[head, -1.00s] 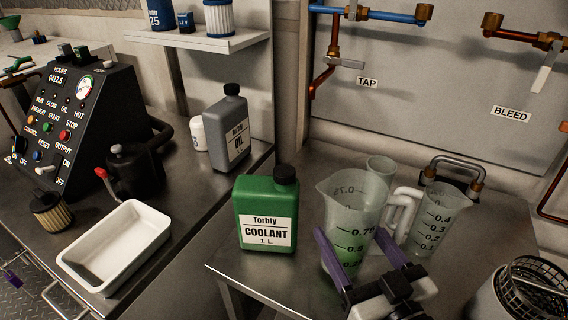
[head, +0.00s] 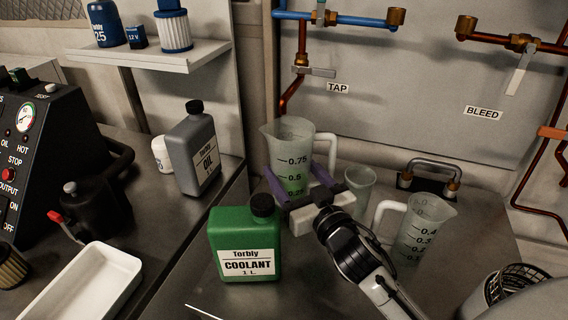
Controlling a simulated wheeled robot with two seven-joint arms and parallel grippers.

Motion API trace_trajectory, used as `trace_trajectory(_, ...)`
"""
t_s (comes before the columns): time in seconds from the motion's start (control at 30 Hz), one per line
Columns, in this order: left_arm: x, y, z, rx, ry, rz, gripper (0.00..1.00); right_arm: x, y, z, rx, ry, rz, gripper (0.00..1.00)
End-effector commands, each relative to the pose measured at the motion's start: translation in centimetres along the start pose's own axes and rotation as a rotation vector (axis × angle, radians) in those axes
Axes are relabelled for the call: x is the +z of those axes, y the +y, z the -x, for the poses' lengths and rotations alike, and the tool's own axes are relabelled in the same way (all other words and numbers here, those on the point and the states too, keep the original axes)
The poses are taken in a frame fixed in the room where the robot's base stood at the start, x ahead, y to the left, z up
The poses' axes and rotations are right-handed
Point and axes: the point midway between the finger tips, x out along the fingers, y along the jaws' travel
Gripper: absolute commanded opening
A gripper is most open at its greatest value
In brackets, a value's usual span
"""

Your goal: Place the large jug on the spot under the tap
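The large jug (head: 292,150), clear with marks up to 0.75, is upright at the back of the right-hand bench, its handle to the right. My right gripper (head: 299,182) has its purple fingers on either side of the jug's lower body and is shut on it. Its base is hidden by the gripper, so I cannot tell if it touches the bench. The tap (head: 315,71) is on the wall above the jug, with a copper pipe (head: 290,97) bending down behind its rim. The spot under the tap is not visible. My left gripper is out of view.
A green coolant bottle (head: 243,243) stands in front of the jug. A small clear cup (head: 358,188) and a smaller jug (head: 424,230) stand to the right. A grey oil bottle (head: 191,150) and white tray (head: 85,285) are on the left bench.

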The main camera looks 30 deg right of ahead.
Motion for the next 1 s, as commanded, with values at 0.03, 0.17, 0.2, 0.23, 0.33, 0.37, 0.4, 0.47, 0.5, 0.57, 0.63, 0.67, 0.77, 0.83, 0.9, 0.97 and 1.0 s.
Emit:
trace_trajectory(0.03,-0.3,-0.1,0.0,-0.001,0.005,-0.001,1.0,-0.3,0.0,-0.4,-0.001,0.005,0.001,0.32)
trace_trajectory(0.17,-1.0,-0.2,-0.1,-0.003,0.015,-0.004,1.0,-0.4,0.0,-1.6,-0.001,0.006,0.001,0.32)
trace_trajectory(0.2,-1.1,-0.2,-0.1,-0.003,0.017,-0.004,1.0,-0.3,-0.1,-2.2,-0.001,0.005,0.001,0.32)
trace_trajectory(0.23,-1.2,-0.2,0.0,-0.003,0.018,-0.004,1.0,-0.4,-0.1,-2.8,-0.001,0.006,0.001,0.32)
trace_trajectory(0.33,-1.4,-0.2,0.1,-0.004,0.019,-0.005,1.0,-0.3,0.0,-4.3,-0.001,0.006,0.001,0.32)
trace_trajectory(0.37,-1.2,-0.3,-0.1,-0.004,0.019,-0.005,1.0,0.7,0.0,-4.1,0.0,-0.001,-0.002,0.32)
trace_trajectory(0.4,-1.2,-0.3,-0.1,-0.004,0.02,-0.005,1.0,1.1,0.0,-4.0,0.0,0.0,-0.001,0.32)
trace_trajectory(0.47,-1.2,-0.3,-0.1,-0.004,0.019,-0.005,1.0,1.4,-0.1,-3.9,-0.001,0.001,0.0,0.32)
trace_trajectory(0.5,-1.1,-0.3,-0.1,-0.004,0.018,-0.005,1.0,1.4,-0.1,-3.9,-0.001,0.002,0.0,0.32)
trace_trajectory(0.57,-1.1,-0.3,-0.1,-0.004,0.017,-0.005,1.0,1.4,-0.1,-3.9,-0.001,0.003,0.0,0.32)
trace_trajectory(0.63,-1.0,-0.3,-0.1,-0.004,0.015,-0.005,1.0,1.4,-0.1,-3.9,-0.001,0.003,0.0,0.32)
trace_trajectory(0.67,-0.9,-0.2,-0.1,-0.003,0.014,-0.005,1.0,1.4,-0.1,-3.9,-0.001,0.003,0.0,0.32)
trace_trajectory(0.77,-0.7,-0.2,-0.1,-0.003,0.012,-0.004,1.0,1.5,-0.1,-3.9,-0.001,0.003,0.0,0.32)
trace_trajectory(0.83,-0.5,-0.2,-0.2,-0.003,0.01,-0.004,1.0,1.8,-0.1,-3.9,-0.001,0.003,0.0,0.32)
trace_trajectory(0.9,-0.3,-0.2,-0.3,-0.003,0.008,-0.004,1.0,2.0,-0.1,-3.9,-0.002,0.003,-0.001,0.32)
trace_trajectory(0.97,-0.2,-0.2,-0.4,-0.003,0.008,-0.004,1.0,2.2,-0.1,-3.9,-0.002,0.003,-0.001,0.32)
trace_trajectory(1.0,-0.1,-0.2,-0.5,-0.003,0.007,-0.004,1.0,2.3,-0.1,-3.9,-0.002,0.003,-0.002,0.32)
